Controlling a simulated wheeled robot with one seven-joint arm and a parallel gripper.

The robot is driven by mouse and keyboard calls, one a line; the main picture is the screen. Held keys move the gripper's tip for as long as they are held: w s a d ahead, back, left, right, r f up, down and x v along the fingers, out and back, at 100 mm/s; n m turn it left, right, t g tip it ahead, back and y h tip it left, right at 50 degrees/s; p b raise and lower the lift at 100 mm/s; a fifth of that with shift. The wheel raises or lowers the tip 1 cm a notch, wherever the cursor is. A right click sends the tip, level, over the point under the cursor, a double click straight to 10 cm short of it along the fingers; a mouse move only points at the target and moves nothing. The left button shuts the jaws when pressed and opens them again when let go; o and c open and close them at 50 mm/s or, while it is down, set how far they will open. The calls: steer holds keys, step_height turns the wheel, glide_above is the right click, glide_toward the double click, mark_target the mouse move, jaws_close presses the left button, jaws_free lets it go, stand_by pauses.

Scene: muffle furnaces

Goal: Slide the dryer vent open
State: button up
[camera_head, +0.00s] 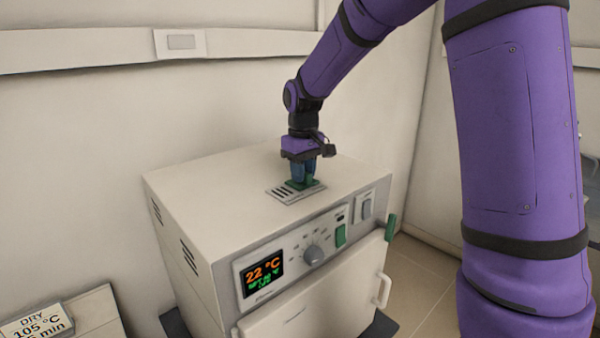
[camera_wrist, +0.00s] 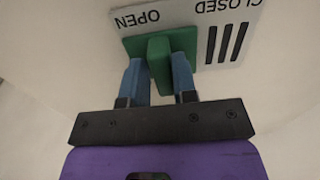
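The dryer vent is a pale plate (camera_wrist: 232,20) on the dryer's top, also seen in the head view (camera_head: 277,197). Its labels read OPEN and CLOSED, upside down in the wrist view. A green slider (camera_wrist: 189,41) with a raised tab (camera_wrist: 159,62) lies at the OPEN end. Several dark slots show uncovered at the CLOSED end. My gripper (camera_wrist: 159,72) points down, its blue fingers on either side of the tab and seemingly against it. In the head view my gripper (camera_head: 304,176) hides part of the slider.
The dryer (camera_head: 210,205) is a pale box with a display (camera_head: 263,275) reading 22 °C, a knob (camera_head: 314,255) and a green switch (camera_head: 340,236) on its front. Its door has a handle (camera_head: 383,290). A wall stands close behind. The dryer's top is otherwise clear.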

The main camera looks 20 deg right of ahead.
steer(key=shift+o, duration=1.4)
steer(key=shift+d, duration=0.2)
steer(key=shift+a, duration=0.1)
step_height(320, 180, up, 11)
steer(key=shift+f, duration=0.1)
steer(key=s+d+r+m+t, duration=0.1)
steer(key=s+r, duration=0.1)
steer(key=s, duration=0.6)
steer(key=s+r+m+t, duration=0.1)
steer(key=s+r, duration=0.1)
steer(key=s, duration=0.5)
steer(key=s+f+m+t, duration=0.1)
steer(key=s+f+t, duration=0.2)
steer(key=s, duration=1.3)
steer(key=shift+d+f+m, duration=0.3)
steer(key=shift+d+f, duration=0.05)
steer(key=shift+f, duration=0.25)
